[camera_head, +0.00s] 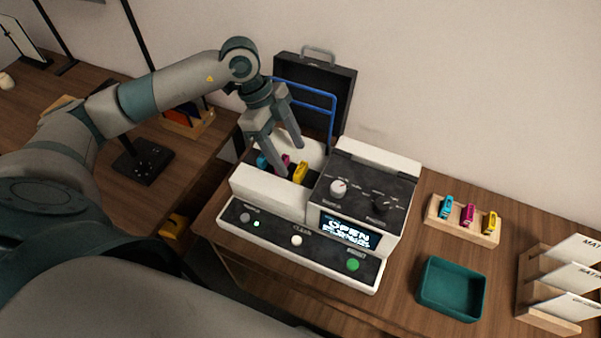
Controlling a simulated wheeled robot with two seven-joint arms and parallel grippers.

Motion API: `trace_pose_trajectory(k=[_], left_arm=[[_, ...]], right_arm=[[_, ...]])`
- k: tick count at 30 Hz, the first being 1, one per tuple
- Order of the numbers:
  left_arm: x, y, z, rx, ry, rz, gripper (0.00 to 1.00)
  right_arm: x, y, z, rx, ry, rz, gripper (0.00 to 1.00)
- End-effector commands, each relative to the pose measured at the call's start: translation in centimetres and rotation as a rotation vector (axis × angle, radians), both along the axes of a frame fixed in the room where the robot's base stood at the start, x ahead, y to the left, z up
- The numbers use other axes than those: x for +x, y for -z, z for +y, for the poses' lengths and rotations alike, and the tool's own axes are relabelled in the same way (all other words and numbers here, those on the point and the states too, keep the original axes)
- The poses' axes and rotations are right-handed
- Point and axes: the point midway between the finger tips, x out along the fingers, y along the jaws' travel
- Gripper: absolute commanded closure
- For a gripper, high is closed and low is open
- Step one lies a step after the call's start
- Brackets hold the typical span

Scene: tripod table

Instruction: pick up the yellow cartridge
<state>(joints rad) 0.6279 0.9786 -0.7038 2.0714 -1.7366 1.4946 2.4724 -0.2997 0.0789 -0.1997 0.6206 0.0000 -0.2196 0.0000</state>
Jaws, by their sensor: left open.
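A yellow cartridge (301,172) stands in the open bay of the white and black printer (265,192), at the right end of a row with a magenta cartridge (286,160) and a cyan cartridge (262,162). Another yellow cartridge (490,223) stands in a wooden holder (462,232) at the right, beside a magenta cartridge (468,215) and a cyan one (446,206). My left gripper (289,158) is open and points down over the bay. Its fingers are close to the yellow cartridge there and partly hide the row. Whether they touch anything I cannot tell. My right gripper is not in view.
The printer's display (349,230) reads "OPEN". A teal tray (451,291) sits in front of the wooden holder. A wooden card rack (545,316) stands at the far right. A black case (318,85) and blue bar (310,92) stand behind the bay.

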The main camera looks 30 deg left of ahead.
Motion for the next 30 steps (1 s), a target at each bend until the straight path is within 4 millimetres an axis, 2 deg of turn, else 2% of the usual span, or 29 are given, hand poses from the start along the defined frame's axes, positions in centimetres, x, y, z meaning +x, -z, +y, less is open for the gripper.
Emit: trace_pose_trajectory(k=[6,12,27,28,30], left_arm=[[0.2,1.6,-1.5,-0.001,0.001,0.004,0.39],[0.3,3.7,-2.2,0.000,0.000,0.001,0.39],[0.3,4.1,-2.3,0.000,0.000,0.000,0.39],[0.3,4.1,-2.3,0.000,0.000,0.000,0.41],[0.3,4.1,-2.3,0.000,0.000,0.000,0.58]], right_arm=[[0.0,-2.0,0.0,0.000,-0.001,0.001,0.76],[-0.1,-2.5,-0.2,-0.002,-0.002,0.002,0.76],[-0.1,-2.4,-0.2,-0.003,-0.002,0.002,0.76],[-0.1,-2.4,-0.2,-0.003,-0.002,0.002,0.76],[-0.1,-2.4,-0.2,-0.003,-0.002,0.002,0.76]])
